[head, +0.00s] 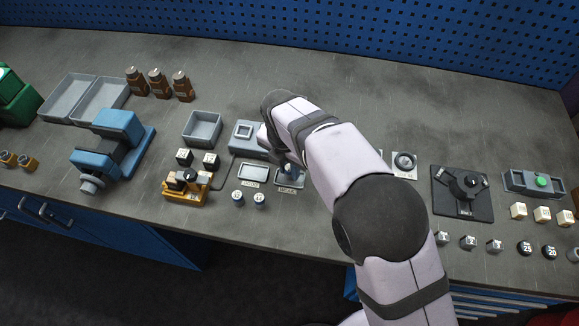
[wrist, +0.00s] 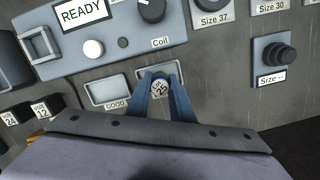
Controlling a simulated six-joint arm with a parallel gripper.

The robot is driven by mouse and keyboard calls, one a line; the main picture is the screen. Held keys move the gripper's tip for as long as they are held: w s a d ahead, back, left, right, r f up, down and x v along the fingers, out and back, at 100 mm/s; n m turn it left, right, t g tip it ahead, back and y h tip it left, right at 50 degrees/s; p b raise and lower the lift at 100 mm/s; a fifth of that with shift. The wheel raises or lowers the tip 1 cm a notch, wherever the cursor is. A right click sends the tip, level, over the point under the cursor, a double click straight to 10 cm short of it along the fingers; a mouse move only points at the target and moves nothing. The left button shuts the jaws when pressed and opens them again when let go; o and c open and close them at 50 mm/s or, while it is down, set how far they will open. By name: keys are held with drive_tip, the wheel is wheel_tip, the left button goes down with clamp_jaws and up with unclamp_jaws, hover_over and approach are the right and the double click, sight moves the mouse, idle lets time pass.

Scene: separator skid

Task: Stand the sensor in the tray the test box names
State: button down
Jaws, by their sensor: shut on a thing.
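My gripper (wrist: 160,98) is shut on a small sensor (wrist: 161,88), whose pale round top reads 25. In the head view my gripper (head: 290,166) is partly hidden by my wrist. The test box (wrist: 120,40) shows READY on its display (wrist: 82,13); its small lamp (wrist: 123,43) looks dark green. The GOOD tray (wrist: 107,90) is empty, left of my fingers. A second tray (wrist: 146,74) lies behind my fingertips, its label hidden in the wrist view and unreadable in the head view (head: 288,187). I cannot tell whether the sensor touches that tray.
Two small cylinders (head: 248,198) stand in front of the trays. A yellow fixture (head: 186,186), blue vise (head: 115,140) and brown bottles (head: 158,82) are further left. Size plates (wrist: 212,18) are at the right.

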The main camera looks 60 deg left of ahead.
drive_tip(key=shift+f+b, duration=0.3)
drive_tip(key=shift+f, duration=0.4)
drive_tip(key=c, duration=1.4)
unclamp_jaws()
drive_tip(key=shift+c, duration=0.2)
drive_tip(key=shift+o, duration=0.5)
drive_tip(key=shift+o, duration=0.2)
drive_tip(key=shift+o, duration=0.4)
drive_tip(key=shift+a+r+p, duration=0.1)
drive_tip(key=shift+r+p, duration=0.5)
drive_tip(key=shift+r, duration=0.05)
drive_tip(key=shift+s+r+p, duration=0.1)
drive_tip(key=shift+r+p, duration=0.35)
drive_tip(key=shift+r, duration=0.2)
drive_tip(key=shift+r+p, duration=1.9)
drive_tip(key=shift+r, duration=0.35)
